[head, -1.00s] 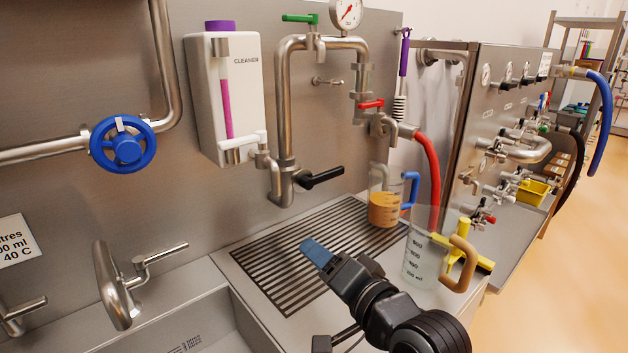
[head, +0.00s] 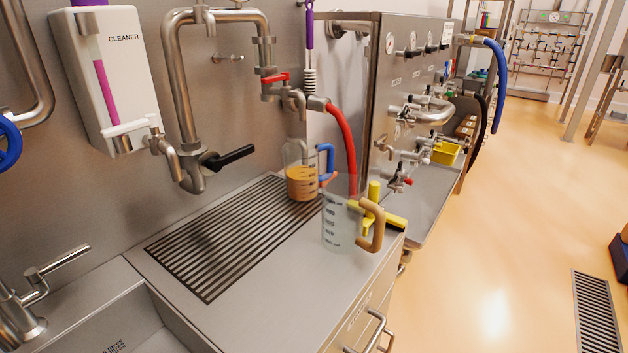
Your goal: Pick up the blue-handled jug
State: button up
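The blue-handled jug (head: 301,184) is clear and holds orange liquid. It stands upright at the far right end of the drain grate, and its blue handle (head: 326,160) points right. A second clear jug (head: 340,224) with graduation marks and a tan handle (head: 373,226) stands in front of it to the right. This nearer jug may hide a little of the blue-handled jug's right side. My gripper is out of the head view.
The slotted drain grate (head: 215,245) and the counter before it are clear. A red hose (head: 343,148) hangs right behind the jugs. A yellow tool (head: 380,212) lies by the tan-handled jug. A black lever (head: 229,157) sticks out from the pipe. A sink is at lower left.

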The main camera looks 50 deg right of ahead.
aim_at(300, 156)
jog(key=l, duration=0.6)
jog(key=i+l+z, duration=0.1)
jog(key=l, duration=0.5)
jog(key=i+l+z, duration=0.1)
jog(key=l, duration=0.45)
jog(key=i+l, duration=0.1)
jog(key=l, duration=0.5)
jog(key=i+l, duration=0.1)
jog(key=l, duration=0.2)
jog(key=i+l+z, duration=0.1)
jog(key=l, duration=0.25)
jog(key=i+l, duration=0.15)
jog(key=l, duration=0.15)
jog(key=i+l+z, duration=0.1)
jog(key=l, duration=0.25)
jog(key=i+j, duration=0.1)
jog(key=j, duration=0.2)
